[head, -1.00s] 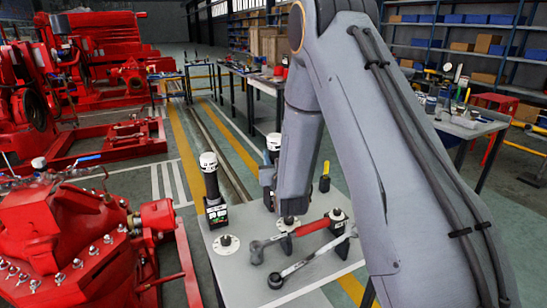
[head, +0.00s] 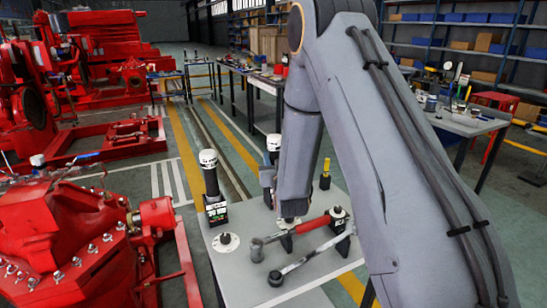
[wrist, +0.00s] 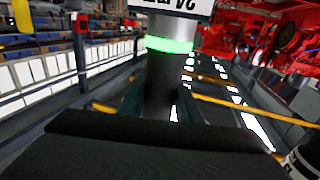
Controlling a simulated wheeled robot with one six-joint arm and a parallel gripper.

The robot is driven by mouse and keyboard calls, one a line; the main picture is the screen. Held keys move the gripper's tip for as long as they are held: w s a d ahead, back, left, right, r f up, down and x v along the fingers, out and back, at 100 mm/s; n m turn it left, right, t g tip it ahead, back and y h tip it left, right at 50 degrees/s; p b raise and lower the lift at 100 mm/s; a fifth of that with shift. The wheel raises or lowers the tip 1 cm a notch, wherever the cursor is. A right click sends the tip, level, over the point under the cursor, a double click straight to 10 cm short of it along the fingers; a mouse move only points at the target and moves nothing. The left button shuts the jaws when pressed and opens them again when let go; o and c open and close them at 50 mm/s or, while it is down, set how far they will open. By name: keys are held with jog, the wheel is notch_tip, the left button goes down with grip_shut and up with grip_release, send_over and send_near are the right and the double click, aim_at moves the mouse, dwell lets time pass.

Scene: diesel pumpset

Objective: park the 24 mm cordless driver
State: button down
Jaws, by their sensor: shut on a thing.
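In the head view a cordless driver (head: 273,142) with a white top stands upright behind my arm, mostly hidden. My gripper (head: 267,180) is at its body, largely covered by my own arm. In the wrist view the held driver (wrist: 162,90) shows a dark shaft, a lit green ring and a white label cut off by the top edge. A dark jaw spans the bottom of that view. The size marking is not legible. Whether its lower end touches the table is hidden.
A second white-topped driver (head: 211,190) stands upright at the left of the grey table (head: 240,282). A white disc (head: 227,241) with a dark centre lies in front of it. A red-handled wrench (head: 305,226) and a grey wrench (head: 308,257) lie nearby. Red machinery (head: 75,235) borders the left.

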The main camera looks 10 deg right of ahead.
jog(key=shift+f, duration=0.25)
jog(key=c, duration=1.2)
grip_release()
jog(key=shift+f, duration=0.1)
jog(key=shift+s, duration=0.1)
jog(key=s, duration=0.2)
jog(key=s+b, duration=0.1)
jog(key=s, duration=0.2)
jog(key=s+b, duration=0.1)
jog(key=s, duration=0.1)
jog(key=shift+s+a, duration=0.25)
jog(key=shift+s, duration=0.05)
